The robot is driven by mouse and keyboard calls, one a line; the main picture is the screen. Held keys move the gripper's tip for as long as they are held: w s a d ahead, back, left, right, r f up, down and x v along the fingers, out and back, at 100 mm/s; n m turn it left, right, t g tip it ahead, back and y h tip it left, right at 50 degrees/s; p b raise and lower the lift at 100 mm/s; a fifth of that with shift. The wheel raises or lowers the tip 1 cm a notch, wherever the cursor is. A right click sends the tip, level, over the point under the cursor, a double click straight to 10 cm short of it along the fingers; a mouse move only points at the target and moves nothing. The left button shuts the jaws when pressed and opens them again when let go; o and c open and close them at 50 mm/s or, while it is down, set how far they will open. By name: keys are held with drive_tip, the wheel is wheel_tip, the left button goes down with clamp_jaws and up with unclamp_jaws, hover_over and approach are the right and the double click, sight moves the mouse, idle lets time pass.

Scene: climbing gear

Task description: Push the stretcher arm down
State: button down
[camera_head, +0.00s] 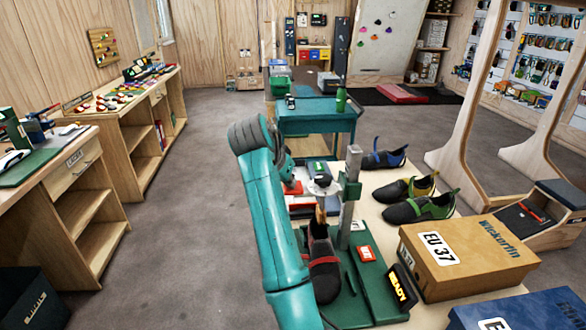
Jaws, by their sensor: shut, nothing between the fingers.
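The shoe stretcher stands on the table at the centre right, with a green base (372,290) and an upright grey metal post (349,205). A dark shoe (323,265) with a red strap sits on the base, left of the post. A tan piece (320,213) rises from the shoe's opening. I cannot clearly make out the stretcher arm; the grey parts beside the post top are small and crowded. My gripper (322,187) is shut and empty above the shoe, just left of the post. Whether it touches the stretcher is unclear. My teal arm partly hides the shoe's left side.
A lit display reading READY (400,288) stands at the base's right edge. A shoe box marked EU 37 (465,255) and several shoes (420,207) lie to the right. A teal cart (316,122) stands behind. Open floor (190,230) lies left of my arm.

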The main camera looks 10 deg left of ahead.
wheel_tip(320, 180, down, 9)
idle(0.6)
drive_tip(key=shift+s+r, duration=0.1)
drive_tip(key=s, duration=0.1)
drive_tip(key=s+a+r, duration=0.1)
drive_tip(key=shift+s, duration=0.3)
drive_tip(key=shift+r, duration=0.1)
drive_tip(key=v, duration=1.2)
